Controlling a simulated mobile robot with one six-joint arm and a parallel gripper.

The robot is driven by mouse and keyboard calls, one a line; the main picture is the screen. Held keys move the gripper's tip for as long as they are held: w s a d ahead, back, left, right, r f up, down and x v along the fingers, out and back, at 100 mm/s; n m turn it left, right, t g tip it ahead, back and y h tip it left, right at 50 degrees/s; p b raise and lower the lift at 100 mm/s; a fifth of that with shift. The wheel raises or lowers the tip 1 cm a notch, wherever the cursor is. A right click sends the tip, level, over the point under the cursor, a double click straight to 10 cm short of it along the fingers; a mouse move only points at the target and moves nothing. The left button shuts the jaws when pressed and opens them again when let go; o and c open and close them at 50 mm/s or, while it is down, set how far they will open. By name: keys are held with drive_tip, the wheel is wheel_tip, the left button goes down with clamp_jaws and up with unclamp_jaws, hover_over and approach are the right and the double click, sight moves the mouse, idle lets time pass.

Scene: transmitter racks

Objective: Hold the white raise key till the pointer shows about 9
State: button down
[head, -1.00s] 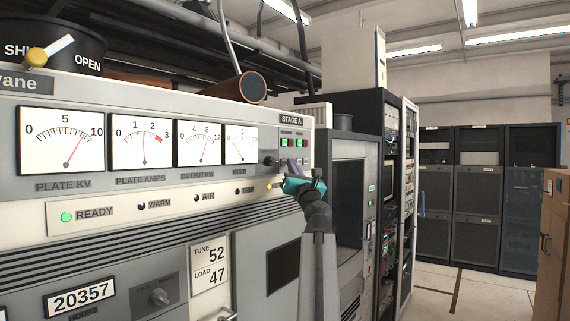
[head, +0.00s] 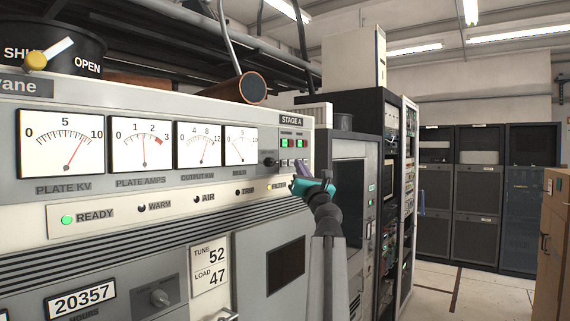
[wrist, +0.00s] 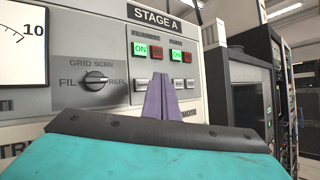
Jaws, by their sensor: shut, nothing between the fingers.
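My gripper (head: 298,167) is at the right end of the grey meter panel in the head view. In the wrist view its purple fingers (wrist: 159,88) are shut and empty, over the row of small keys under the STAGE A label. A small pale key (wrist: 141,85) shows left of the fingers and another (wrist: 189,84) right of them. The fingers hide the keys between. I cannot read which is the raise key, nor tell whether the tips touch one. The output meter (head: 199,144) pointer stands near 8 or 9; the plate kV meter (head: 64,143) pointer is between 5 and 10.
Lit green buttons (wrist: 140,50) with red ones beside them sit above the keys. A rotary selector (wrist: 96,81) is to the left. A dark-fronted cabinet (head: 349,200) stands right of the panel. Open floor (head: 480,290) lies farther right.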

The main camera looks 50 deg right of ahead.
drive_tip(key=s, duration=0.2)
drive_tip(key=shift+s, duration=0.3)
idle(0.7)
